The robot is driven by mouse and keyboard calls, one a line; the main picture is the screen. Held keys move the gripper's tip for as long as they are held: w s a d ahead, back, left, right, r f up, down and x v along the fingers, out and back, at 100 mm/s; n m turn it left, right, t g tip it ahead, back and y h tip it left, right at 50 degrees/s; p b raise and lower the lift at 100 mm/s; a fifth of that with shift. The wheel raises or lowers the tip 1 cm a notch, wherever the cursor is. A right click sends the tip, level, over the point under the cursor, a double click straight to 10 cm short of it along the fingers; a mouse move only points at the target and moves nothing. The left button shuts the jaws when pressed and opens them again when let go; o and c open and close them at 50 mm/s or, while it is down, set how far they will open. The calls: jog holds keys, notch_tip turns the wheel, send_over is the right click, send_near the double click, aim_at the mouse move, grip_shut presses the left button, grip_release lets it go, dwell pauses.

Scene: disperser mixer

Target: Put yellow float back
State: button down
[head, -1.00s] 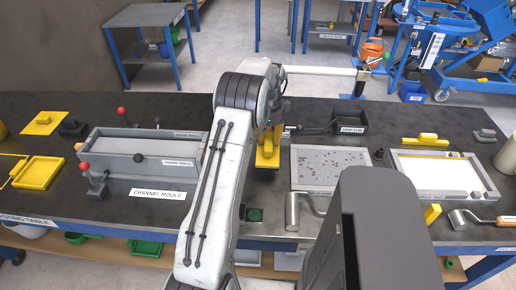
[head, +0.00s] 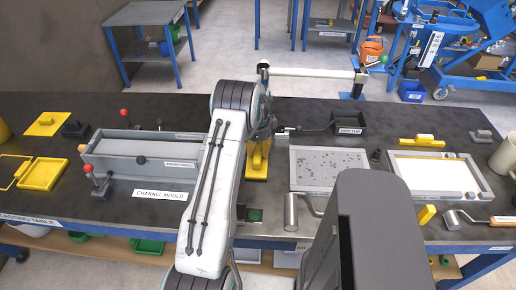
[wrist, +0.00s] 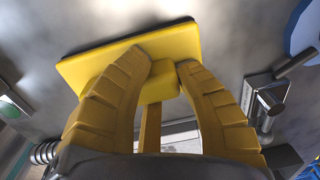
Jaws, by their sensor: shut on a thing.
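My gripper (wrist: 164,64) has its two yellow ridged fingers closed on the block-like handle (wrist: 160,90) of the yellow float. The float's flat yellow plate (wrist: 100,68) lies beyond the fingertips in the wrist view, over a grey surface. In the head view the yellow float (head: 257,172) shows low beside my arm, left of the speckled slab; my gripper (head: 260,142) is partly hidden by my arm. I cannot tell whether the plate touches the table.
The speckled slab (head: 330,168) and a white-filled tray (head: 440,172) with another yellow handled tool (head: 422,140) are to the right. The channel mould (head: 145,160) is to the left.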

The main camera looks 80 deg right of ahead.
jog(key=shift+f, duration=0.1)
jog(key=c, duration=1)
grip_release()
